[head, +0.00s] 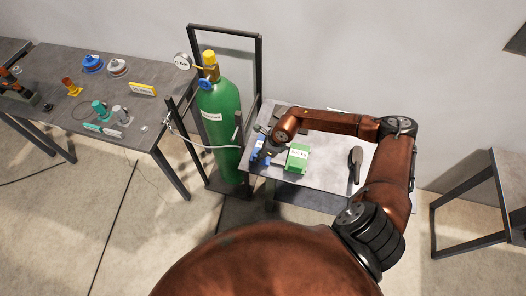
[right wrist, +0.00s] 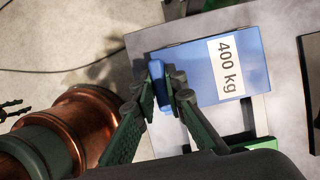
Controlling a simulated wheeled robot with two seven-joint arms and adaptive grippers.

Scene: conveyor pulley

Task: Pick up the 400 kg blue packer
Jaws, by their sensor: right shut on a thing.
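The blue packer (right wrist: 196,66) shows in the right wrist view as a blue block with a white "400 kg" label. A narrow blue handle-like part of it (right wrist: 158,85) sits between the fingers of my right gripper (right wrist: 166,78), which is shut on it. In the head view the blue packer (head: 257,157) is at the left end of the small grey table, partly hidden by my right gripper (head: 264,143). Whether it touches the tabletop is hard to tell. My left gripper is not in view.
A green labelled packer (head: 297,158) sits just right of the blue one on the small table (head: 325,177). A dark tool (head: 355,163) lies farther right. A green gas cylinder (head: 222,130) in a frame stands left. A longer table (head: 60,60) holds several parts.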

